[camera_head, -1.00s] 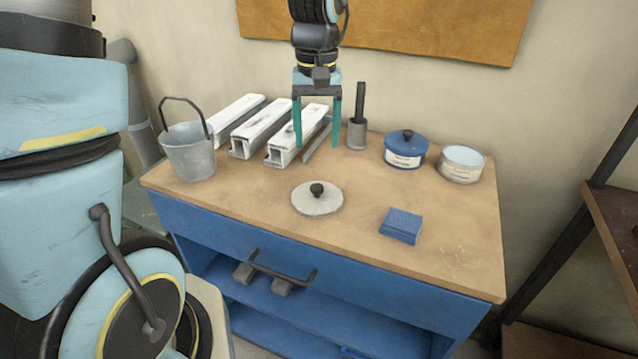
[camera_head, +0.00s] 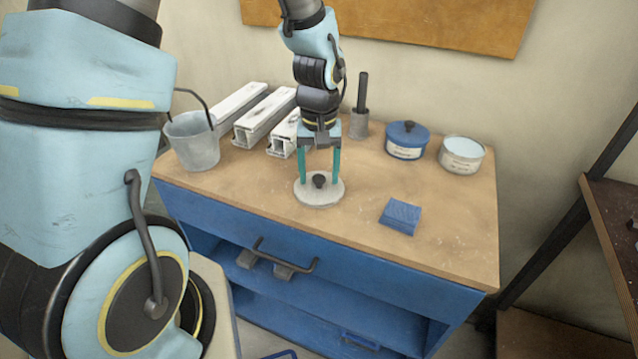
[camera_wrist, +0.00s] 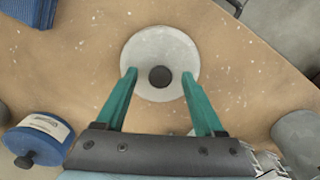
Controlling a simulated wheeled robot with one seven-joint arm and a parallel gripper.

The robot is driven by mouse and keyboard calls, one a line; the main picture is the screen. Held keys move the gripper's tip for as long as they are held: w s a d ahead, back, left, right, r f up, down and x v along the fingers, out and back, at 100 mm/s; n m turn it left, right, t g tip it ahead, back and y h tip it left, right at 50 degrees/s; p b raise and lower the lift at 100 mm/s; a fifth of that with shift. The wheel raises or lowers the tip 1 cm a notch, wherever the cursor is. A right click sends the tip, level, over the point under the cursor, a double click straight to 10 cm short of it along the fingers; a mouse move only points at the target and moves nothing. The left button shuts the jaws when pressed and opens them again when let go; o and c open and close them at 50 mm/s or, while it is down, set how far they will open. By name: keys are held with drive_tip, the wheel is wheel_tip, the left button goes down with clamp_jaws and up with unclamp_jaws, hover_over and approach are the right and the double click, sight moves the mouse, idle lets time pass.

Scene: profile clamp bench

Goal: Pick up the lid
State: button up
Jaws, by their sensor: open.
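The lid (camera_head: 318,197) is a round, light grey disc with a dark knob (camera_head: 319,180) at its centre. It lies flat on the wooden bench top near the front edge. In the wrist view the lid (camera_wrist: 183,49) shows with its dark knob (camera_wrist: 160,76) between the fingers. My gripper (camera_head: 319,182) is open, pointing down with its two teal fingers over the lid, one on each side of the knob. In the wrist view my gripper (camera_wrist: 160,73) holds nothing. I cannot tell whether the fingertips touch the lid.
A blue cloth (camera_head: 400,216) lies right of the lid. A blue lidded pot (camera_head: 407,142) and an open tin (camera_head: 461,155) stand at the back right. A metal bucket (camera_head: 193,142) and white profiles (camera_head: 262,118) are at the left. Bare bench top (camera_head: 450,205) lies to the right.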

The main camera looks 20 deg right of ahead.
clamp_jaws()
idle(0.5)
